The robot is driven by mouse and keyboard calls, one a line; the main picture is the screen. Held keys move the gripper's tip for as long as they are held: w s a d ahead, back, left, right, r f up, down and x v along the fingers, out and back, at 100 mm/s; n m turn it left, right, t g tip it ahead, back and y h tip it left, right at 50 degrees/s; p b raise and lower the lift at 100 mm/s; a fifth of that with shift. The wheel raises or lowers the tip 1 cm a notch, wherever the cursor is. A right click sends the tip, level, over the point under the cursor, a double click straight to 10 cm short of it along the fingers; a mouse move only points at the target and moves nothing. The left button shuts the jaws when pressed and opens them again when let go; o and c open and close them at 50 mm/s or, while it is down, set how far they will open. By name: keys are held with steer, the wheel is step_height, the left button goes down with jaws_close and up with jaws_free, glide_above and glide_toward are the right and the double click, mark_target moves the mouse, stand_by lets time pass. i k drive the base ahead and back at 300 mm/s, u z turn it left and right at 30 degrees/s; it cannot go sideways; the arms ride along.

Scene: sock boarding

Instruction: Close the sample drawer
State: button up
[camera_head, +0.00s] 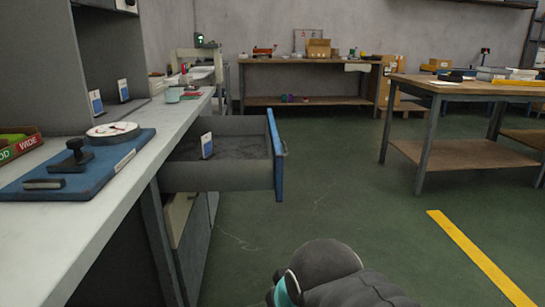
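The sample drawer (225,178) is pulled out from the counter on the left. It has grey sides and a blue front panel (276,155), seen nearly edge-on. A small white and blue card (206,146) stands inside it, with dark grey flat material on the drawer floor. My arm shows at the bottom centre, dark grey with a teal band, below and to the right of the drawer and apart from it in the picture. My gripper's fingers are not in view.
The white counter (62,222) holds a blue board (98,170) with a round dial and black stamp-like pieces. A wooden table (455,88) stands at right, a bench (300,62) at back. Green floor (345,185) right of the drawer is clear.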

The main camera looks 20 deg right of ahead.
mark_target(250, 156)
steer(key=k, duration=1)
steer(key=z, duration=0.85)
steer(key=i, duration=0.85)
steer(key=z, duration=0.45)
steer(key=i, duration=0.85)
steer(key=u, duration=0.75)
steer(key=i, duration=1.05)
steer(key=u, duration=1.15)
